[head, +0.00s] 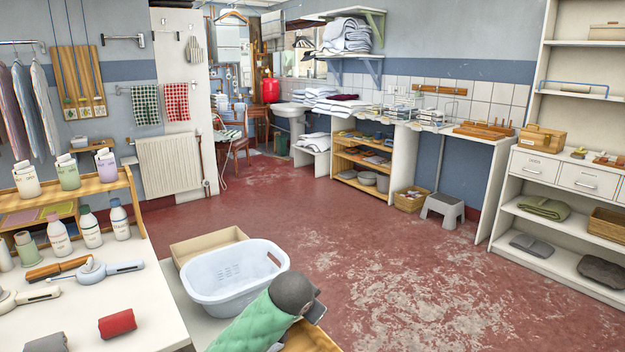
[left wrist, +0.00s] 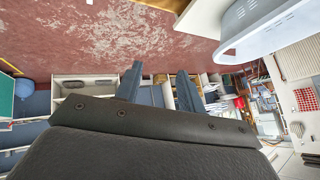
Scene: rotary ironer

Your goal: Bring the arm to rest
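My left gripper (left wrist: 158,84) shows in the left wrist view with its two blue-grey fingers apart. It is open, and nothing shows between the fingers. In the head view, what looks like my left arm, in a green quilted sleeve with a dark rounded end, reaches up from the bottom middle. It lies at the front right of a white laundry basket (head: 228,278), overlapping its near edge in the picture. Its fingers cannot be made out there. My right arm and gripper are not in view.
A white table (head: 140,318) at the left carries bottles, hand tools and a red roll (head: 117,324). A cardboard box (head: 208,243) stands behind the basket. The red floor (head: 400,270) is clear ahead and right. A grey step stool (head: 442,210) and white shelves (head: 560,262) stand beyond.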

